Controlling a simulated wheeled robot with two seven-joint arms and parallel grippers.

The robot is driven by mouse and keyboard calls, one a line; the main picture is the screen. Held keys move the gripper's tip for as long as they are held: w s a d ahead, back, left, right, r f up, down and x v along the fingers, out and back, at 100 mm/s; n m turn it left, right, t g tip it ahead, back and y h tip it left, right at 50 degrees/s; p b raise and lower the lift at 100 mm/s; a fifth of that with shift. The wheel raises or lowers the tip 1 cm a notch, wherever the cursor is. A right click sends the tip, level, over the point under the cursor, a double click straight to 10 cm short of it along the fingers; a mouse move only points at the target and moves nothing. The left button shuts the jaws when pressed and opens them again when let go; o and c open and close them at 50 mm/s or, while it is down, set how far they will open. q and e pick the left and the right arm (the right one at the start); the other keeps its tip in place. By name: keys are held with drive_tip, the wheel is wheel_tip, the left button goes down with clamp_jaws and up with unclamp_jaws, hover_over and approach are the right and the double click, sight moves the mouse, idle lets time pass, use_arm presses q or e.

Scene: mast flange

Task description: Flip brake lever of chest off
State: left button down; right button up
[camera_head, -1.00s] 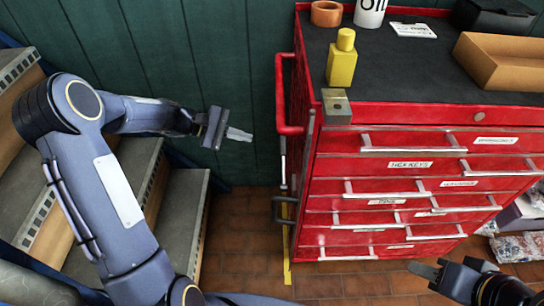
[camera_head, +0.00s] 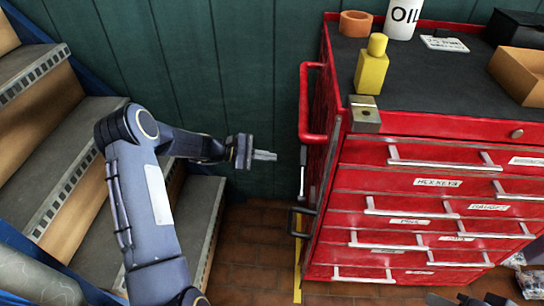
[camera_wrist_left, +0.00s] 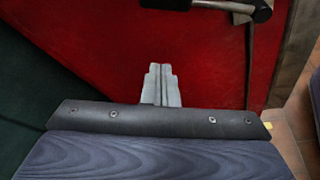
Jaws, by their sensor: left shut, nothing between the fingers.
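The red tool chest (camera_head: 425,200) stands right of centre in the head view; its red side also fills much of the left wrist view (camera_wrist_left: 90,45). On its left side are a red push handle (camera_head: 304,105), a thin silver rod (camera_head: 302,180) and a black loop (camera_head: 298,222). I cannot tell which part is the brake lever. In the left wrist view a black-and-silver bar with a black knob (camera_wrist_left: 262,10) crosses the top edge. My left gripper (camera_head: 265,155) is shut and empty, left of the chest, apart from the handle. Only dark bits of my right gripper (camera_head: 440,299) show at the bottom edge.
Steps (camera_head: 70,190) stand on the left, a green wall (camera_head: 230,60) behind. The chest top holds an oil can (camera_head: 403,18), a yellow bottle (camera_head: 372,65), an orange ring (camera_head: 356,23) and a cardboard tray (camera_head: 520,75). Tiled floor (camera_head: 255,240) is clear between steps and chest.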

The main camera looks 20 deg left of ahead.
sight(303, 173)
use_arm(q)
drive_tip(key=w+d+r, duration=0.1)
drive_tip(key=d, duration=0.6)
drive_tip(key=shift+w+d+r+b, duration=0.15)
drive_tip(key=shift+b, duration=0.2)
use_arm(e)
drive_tip(key=shift+f, duration=0.45)
